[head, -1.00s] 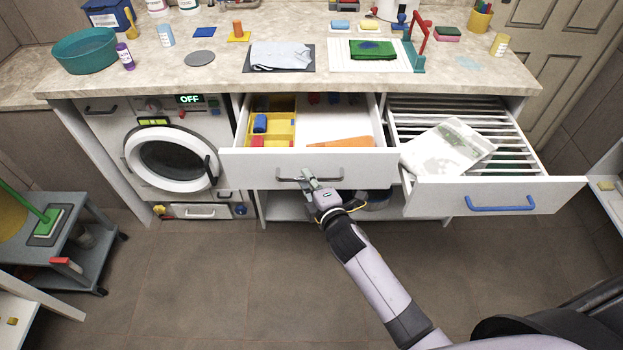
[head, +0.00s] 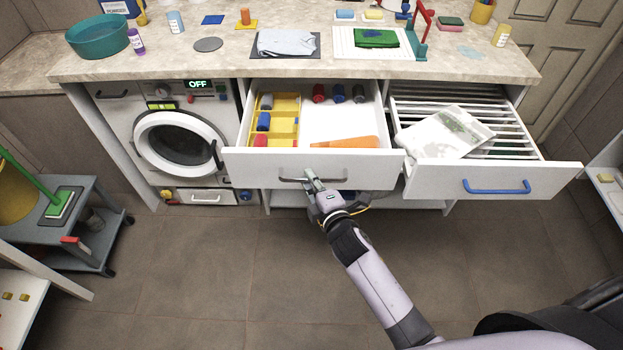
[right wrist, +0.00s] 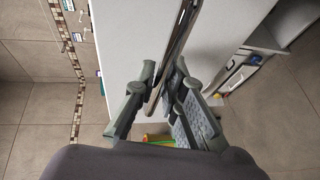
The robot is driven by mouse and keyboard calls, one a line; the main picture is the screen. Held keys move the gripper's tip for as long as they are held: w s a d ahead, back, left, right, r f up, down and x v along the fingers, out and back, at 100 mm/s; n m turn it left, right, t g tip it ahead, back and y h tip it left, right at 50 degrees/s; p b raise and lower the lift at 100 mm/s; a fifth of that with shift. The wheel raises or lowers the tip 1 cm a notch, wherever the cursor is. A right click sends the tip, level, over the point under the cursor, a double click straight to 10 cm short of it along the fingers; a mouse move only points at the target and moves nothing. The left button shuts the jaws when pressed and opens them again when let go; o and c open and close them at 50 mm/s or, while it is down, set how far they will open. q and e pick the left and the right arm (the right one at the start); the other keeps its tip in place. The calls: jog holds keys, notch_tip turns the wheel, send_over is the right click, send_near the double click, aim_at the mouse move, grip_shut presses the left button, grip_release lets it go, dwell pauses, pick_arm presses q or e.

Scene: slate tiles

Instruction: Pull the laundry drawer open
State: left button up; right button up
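The white middle drawer (head: 230,162) under the counter stands well open. Inside are a yellow divided tray (head: 285,103), several small coloured rolls along the back and an orange flat piece (head: 345,142). Its grey bar handle (head: 290,180) is on the front panel. In the right wrist view, the fingers (right wrist: 160,82) are closed on both sides of the handle bar (right wrist: 178,40). My left gripper is in neither view.
A washing machine (head: 180,140) is left. A grey cart (head: 85,225) stands at far left. The floor in front is clear.

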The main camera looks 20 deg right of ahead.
jog(key=shift+o, duration=0.5)
jog(key=shift+s, duration=0.1)
jog(key=v, duration=1.1)
jog(key=shift+s, duration=0.4)
jog(key=s+d+f+m+g+h, duration=0.1)
jog(key=s+f+m+g, duration=0.35)
jog(key=f, duration=1.05)
jog(key=s+d+f+m+g, duration=0.1)
jog(key=s+f+m+g, duration=0.35)
jog(key=f, duration=0.95)
jog(key=s+d+f+m+g, duration=0.2)
jog(key=s+f, duration=0.3)
jog(key=s, duration=0.4)
jog(key=s+d+f+m+g, duration=0.1)
jog(key=s+d+f+m, duration=0.1)
jog(key=s+f, duration=0.4)
jog(key=s+d+f+m+g+h, duration=0.1)
jog(key=s+f, duration=0.4)
jog(key=s, duration=0.7)
jog(key=shift+s+d+f+m+g, duration=0.15)
jog(key=shift+d+f+m+g, duration=0.35)
jog(key=shift+m+g, duration=0.4)
